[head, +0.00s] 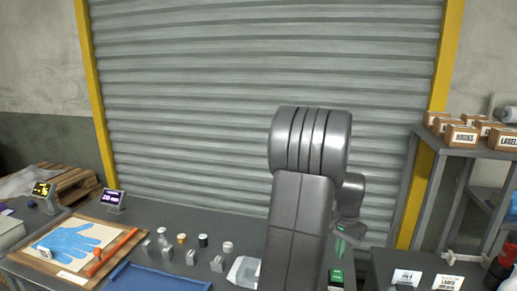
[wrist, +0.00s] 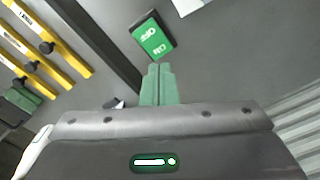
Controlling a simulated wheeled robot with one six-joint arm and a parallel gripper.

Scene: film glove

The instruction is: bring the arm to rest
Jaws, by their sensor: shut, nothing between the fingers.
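My gripper (wrist: 159,72) shows in the wrist view with its two green fingers together and nothing between them. In the head view my arm rises at the centre right, and the gripper (head: 341,243) shows small beside it, above the grey table (head: 215,212). A green-and-black labelled item (wrist: 153,38) lies just beyond the fingertips in the wrist view. It also shows below the gripper in the head view (head: 336,277). The fingers look apart from it. Part of the table is hidden behind my arm.
A blue glove (head: 68,243) lies on a wooden board (head: 40,265) with an orange bar (head: 110,252). Several small pots and blocks (head: 203,240) stand left of my arm, near a blue tray (head: 150,278). A shelf (head: 465,145) with boxes stands at right.

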